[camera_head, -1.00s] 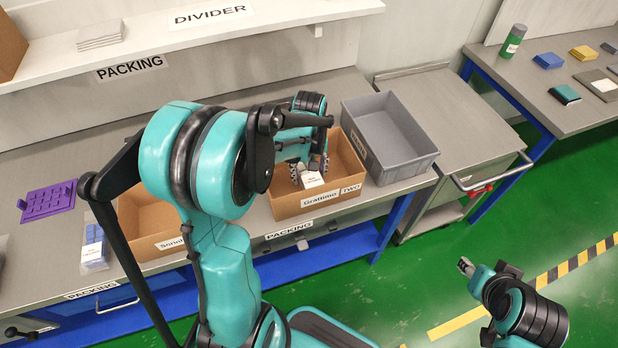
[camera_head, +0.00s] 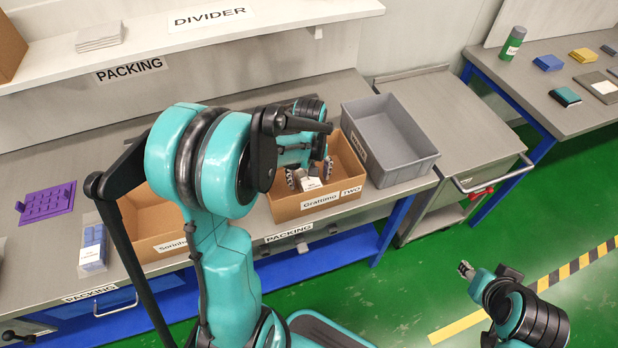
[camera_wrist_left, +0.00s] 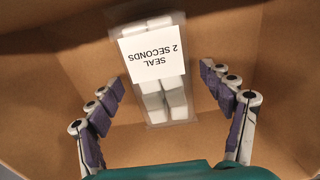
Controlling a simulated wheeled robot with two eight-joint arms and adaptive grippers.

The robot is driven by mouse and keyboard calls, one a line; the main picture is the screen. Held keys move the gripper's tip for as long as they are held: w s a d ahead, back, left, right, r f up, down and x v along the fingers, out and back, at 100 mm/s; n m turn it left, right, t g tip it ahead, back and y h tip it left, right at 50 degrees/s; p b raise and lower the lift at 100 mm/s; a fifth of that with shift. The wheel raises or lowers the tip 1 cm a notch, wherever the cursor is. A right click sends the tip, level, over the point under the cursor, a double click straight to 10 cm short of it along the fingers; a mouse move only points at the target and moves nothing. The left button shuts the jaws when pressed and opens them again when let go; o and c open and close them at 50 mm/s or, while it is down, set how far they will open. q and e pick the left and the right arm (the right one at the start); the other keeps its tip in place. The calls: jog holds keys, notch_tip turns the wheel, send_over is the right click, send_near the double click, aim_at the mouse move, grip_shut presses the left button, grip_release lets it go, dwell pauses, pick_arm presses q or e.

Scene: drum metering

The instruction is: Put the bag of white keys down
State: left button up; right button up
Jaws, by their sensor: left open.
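The bag of white keys (camera_wrist_left: 168,98) is a clear bag of white blocks with a label reading "SEAL 2 SECONDS". In the left wrist view it lies in a cardboard box (camera_wrist_left: 55,50). In the head view its white label (camera_head: 311,184) shows inside the box marked "Grattimo TWO" (camera_head: 290,212). My left gripper (camera_wrist_left: 168,103) is open in the box, with its fingers spread on either side of the bag and apart from it. It also shows in the head view (camera_head: 311,178), partly hidden by my arm. My right gripper (camera_head: 466,270) is over the green floor, too small to read.
A grey bin (camera_head: 408,172) stands right of the box. Another cardboard box (camera_head: 160,246) is at left, partly behind my arm. A bag of blue pieces (camera_head: 93,248) and a purple tray (camera_head: 47,202) lie farther left on the bench.

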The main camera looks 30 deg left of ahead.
aim_at(309, 178)
pick_arm(q)
notch_tip(309, 178, up, 12)
jog(key=p, duration=0.4)
jog(key=s+d+r+m+t, duration=0.3)
jog(key=s+d+m+t, duration=0.4)
jog(key=s+d+m, duration=0.3)
jog(key=shift+s+d+r, duration=0.3)
jog(key=shift+s+r, duration=0.05)
jog(key=shift+s, duration=0.2)
jog(key=shift+f+b, duration=0.95)
jog(key=shift+b, duration=0.15)
